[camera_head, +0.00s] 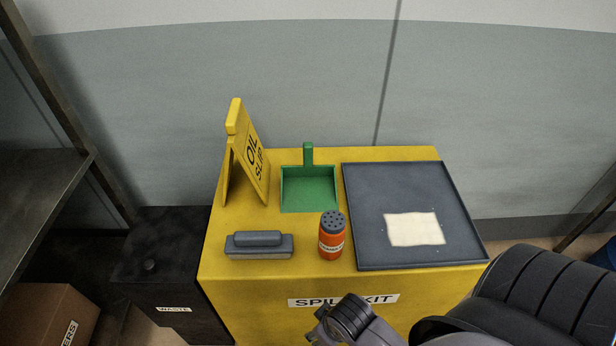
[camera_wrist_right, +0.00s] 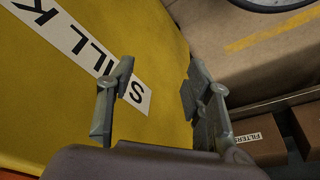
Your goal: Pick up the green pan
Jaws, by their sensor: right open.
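The green pan (camera_head: 309,188) lies on top of the yellow spill kit cabinet (camera_head: 225,228), toward the back, with its upright green handle (camera_head: 308,154) at the far side. Its open front faces me and nothing covers it. My right gripper (camera_head: 335,322) is low in front of the cabinet, near the SPILL KIT label, well apart from the pan. In the right wrist view my right gripper (camera_wrist_right: 160,98) has its fingers spread with nothing between them, in front of the cabinet's yellow face. The pan is out of that view. My left gripper is in neither view.
A yellow OIL SLIP sign (camera_head: 248,155) stands left of the pan. A grey brush (camera_head: 259,246) and an orange shaker (camera_head: 332,237) are in front of it. A dark tray (camera_head: 365,235) with a pale pad (camera_head: 414,229) is at right. A black waste bin (camera_head: 160,245) stands left.

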